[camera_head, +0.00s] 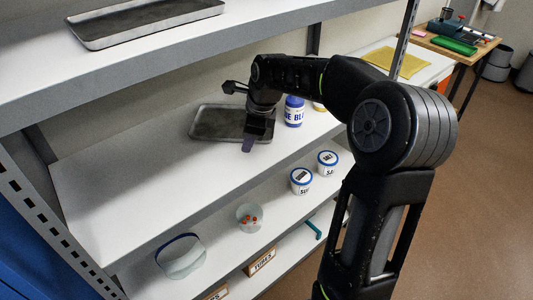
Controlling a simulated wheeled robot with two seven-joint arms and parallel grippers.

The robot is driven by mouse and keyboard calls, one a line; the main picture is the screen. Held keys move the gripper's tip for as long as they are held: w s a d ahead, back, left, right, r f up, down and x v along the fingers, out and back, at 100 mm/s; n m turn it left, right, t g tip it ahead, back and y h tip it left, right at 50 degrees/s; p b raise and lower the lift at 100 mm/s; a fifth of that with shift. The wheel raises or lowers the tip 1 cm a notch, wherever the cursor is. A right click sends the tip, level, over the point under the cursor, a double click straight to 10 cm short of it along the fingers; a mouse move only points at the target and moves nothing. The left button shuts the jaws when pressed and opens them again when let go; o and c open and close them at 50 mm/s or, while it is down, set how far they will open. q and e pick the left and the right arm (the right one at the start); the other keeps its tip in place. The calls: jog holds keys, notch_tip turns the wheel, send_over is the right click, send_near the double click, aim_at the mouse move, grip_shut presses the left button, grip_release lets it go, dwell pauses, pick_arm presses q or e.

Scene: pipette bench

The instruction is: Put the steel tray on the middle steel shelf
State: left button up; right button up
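One dark steel tray (215,124) with a thin rim appears to lie flat on the shelf below the top one, towards its back. A second steel tray (145,22) lies on the upper shelf (60,80). My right gripper (243,114) is over the right end of the lower tray, with its fingers spread apart. One finger points left above the tray's back edge, and the other hangs at its front right. I cannot tell whether either finger touches the tray. My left gripper is out of view.
A blue-labelled bottle (293,112) stands right of the tray. The middle shelf (120,185) is bare to the left. Below are white tubs (301,181), a cup with orange items (249,218) and a clear container (181,257). A shelf post (404,38) stands behind my arm.

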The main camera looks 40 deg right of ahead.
jog(key=s, duration=0.4)
jog(key=s+b, duration=0.1)
jog(key=s, duration=0.3)
jog(key=shift+d, duration=0.2)
jog(key=shift+w, duration=0.1)
dwell(0.4)
